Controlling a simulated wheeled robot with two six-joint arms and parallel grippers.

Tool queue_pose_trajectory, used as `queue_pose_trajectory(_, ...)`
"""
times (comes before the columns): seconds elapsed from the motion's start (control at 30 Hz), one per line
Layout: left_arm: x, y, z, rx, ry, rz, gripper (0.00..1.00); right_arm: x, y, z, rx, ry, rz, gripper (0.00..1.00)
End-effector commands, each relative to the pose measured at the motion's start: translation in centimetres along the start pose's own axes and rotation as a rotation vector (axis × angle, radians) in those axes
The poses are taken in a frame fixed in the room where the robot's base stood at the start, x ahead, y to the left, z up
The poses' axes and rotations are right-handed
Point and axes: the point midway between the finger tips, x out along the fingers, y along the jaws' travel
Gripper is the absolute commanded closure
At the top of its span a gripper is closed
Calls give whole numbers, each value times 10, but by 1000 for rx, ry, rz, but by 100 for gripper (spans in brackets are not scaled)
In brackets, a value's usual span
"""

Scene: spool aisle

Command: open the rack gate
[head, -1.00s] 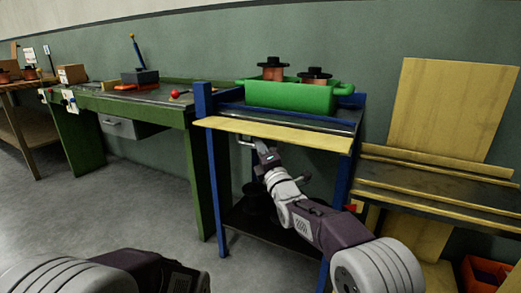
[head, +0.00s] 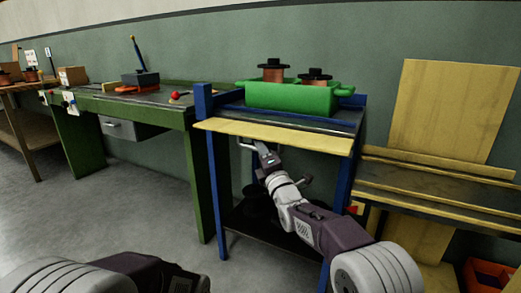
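The blue rack (head: 214,185) stands in the middle right of the head view. A long pale yellow board (head: 275,134) runs across its front top edge and looks like the gate; it lies nearly level, tilted slightly toward me. My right gripper (head: 246,145) is just below the board's front edge, near its left part. Its fingers are small and partly against the board's underside, so I cannot tell if they touch it or are open or shut. My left gripper is out of view; only part of my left arm shows at the lower left.
A green bin (head: 290,97) with two dark-topped copper spools (head: 273,70) sits on the rack. A green workbench (head: 150,112) stands close on the left. A dark shelf with yellow rails (head: 440,190) is on the right. The floor at left front is clear.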

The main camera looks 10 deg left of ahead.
Motion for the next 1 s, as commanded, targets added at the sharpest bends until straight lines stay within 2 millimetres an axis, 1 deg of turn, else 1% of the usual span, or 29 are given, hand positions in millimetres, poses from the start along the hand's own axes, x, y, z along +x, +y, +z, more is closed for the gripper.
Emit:
queue_pose_trajectory(0.03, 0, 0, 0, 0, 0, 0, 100, 0, 4, 0, -1, 0, 7, 61)
queue_pose_trajectory(0.13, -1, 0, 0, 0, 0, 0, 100, -1, 4, 0, -1, 0, 7, 61)
queue_pose_trajectory(0.23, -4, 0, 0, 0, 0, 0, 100, -7, 5, 0, -1, 0, 7, 61)
queue_pose_trajectory(0.37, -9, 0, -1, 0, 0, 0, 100, -23, 5, 1, -1, 0, 4, 61)
queue_pose_trajectory(0.5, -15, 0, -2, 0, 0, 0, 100, -44, 3, 1, -1, 0, 1, 61)
queue_pose_trajectory(0.53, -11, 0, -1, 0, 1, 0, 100, -49, 1, 0, -1, 0, 1, 61)
queue_pose_trajectory(0.57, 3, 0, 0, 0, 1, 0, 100, -57, -6, -2, -1, -1, 4, 61)
queue_pose_trajectory(0.6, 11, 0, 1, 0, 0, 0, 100, -64, -7, -2, -1, -1, 4, 61)
queue_pose_trajectory(0.7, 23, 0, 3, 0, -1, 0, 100, -78, -6, -1, 0, -1, 2, 61)
queue_pose_trajectory(0.83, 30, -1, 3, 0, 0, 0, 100, -89, -3, 0, 0, -1, 1, 61)
queue_pose_trajectory(1.0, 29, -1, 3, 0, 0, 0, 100, -91, -1, 0, 1, 0, 0, 61)
